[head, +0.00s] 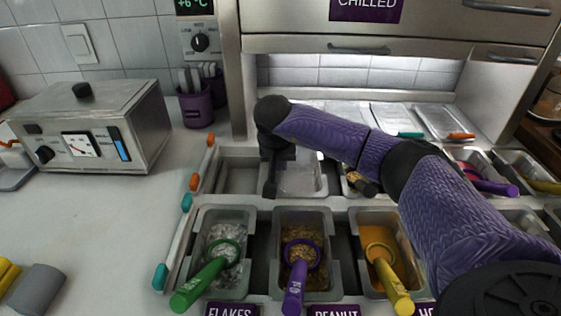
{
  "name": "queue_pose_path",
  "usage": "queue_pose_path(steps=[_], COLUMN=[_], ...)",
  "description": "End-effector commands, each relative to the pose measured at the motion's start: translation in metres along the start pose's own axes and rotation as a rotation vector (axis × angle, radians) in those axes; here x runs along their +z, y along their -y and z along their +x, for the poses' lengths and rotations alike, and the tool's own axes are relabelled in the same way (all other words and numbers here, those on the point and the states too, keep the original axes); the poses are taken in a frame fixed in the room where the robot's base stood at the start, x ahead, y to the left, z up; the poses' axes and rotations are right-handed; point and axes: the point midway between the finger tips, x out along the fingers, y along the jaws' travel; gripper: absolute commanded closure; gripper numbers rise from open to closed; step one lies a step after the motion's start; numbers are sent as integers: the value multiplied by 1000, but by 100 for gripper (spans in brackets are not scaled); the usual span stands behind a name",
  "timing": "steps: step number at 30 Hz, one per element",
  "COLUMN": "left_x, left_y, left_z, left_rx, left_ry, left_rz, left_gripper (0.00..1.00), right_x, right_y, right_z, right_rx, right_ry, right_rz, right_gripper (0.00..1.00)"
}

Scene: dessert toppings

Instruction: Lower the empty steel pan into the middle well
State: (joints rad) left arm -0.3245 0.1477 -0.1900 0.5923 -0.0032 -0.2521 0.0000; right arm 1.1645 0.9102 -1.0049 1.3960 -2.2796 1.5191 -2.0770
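The empty steel pan (303,182) is in the back row of the topping rail, at the middle well. It looks about level, with a pale bare inside. Whether it is fully seated cannot be told. My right gripper (270,187) reaches in from the right and points down at the pan's left rim. It appears shut on that rim; the far finger is hidden. The middle well itself is covered by the pan and my gripper. My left gripper is not in view.
An empty compartment (238,178) lies left of the pan. In front are pans of flakes (224,238), peanut (302,252) and an orange topping (379,236), with scoop handles sticking out. A steel appliance (95,120) stands on the left counter. My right arm hides part of the right side.

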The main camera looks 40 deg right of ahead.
Motion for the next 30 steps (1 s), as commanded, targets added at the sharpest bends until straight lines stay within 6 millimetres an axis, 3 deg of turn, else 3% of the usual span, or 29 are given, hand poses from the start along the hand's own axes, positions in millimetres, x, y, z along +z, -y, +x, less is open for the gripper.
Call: queue_pose_path(steps=[12,18,23,27,30], left_x=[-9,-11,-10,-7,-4], left_y=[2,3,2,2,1], left_z=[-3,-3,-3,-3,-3], left_rx=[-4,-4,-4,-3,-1], left_ry=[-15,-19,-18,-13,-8], left_rz=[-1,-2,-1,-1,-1], left_gripper=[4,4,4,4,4], right_x=[0,0,0,0,0], right_y=[0,0,0,0,0], right_z=[0,0,0,0,0], right_rx=[-1,-1,0,0,0], right_ry=[-1,0,0,0,0], right_rz=[0,0,0,0,0], right_gripper=[100,56,55,30,26])
